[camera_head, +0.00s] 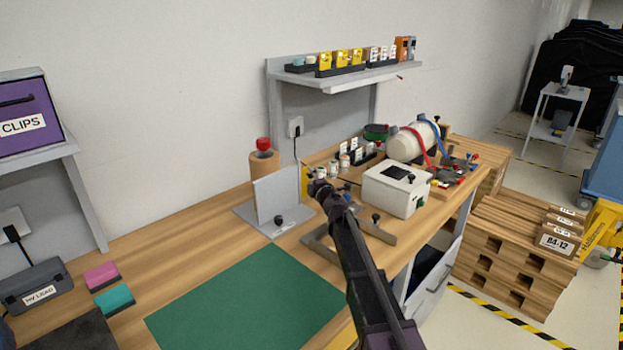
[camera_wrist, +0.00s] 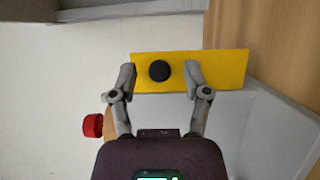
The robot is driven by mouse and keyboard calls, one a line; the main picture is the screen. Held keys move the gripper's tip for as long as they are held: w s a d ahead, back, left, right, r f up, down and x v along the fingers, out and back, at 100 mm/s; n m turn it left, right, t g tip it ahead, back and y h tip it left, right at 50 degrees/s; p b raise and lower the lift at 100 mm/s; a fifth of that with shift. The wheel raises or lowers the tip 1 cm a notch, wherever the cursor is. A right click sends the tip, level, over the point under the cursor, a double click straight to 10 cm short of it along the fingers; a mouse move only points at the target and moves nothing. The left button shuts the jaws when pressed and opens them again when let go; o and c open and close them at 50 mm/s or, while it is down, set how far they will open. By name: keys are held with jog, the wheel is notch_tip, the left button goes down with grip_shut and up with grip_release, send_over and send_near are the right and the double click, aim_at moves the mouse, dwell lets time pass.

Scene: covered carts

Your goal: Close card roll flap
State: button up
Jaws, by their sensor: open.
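A yellow panel (camera_wrist: 222,69) with a round black knob (camera_wrist: 159,71) fills the upper middle of the wrist view; it looks like the flap. In the head view the yellow panel (camera_head: 305,178) shows as a narrow strip beside an upright grey plate (camera_head: 276,196). My gripper (camera_wrist: 160,76) is open, with one finger on each side of the knob and a gap at both sides. In the head view my gripper (camera_head: 316,186) is at the yellow panel and partly covers it. A brown card roll (camera_head: 263,168) with a red knob (camera_head: 263,144) stands behind the plate.
A white box (camera_head: 397,188) and a white tank (camera_head: 410,144) stand right of my arm. A grey shelf (camera_head: 350,78) hangs above. A green mat (camera_head: 245,305) lies clear in front. A black knob (camera_head: 278,219) sits on the plate's base.

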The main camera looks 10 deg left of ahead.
jog(key=shift+w+a, duration=0.1)
jog(key=shift+w, duration=0.1)
jog(key=shift+c, duration=0.2)
grip_shut()
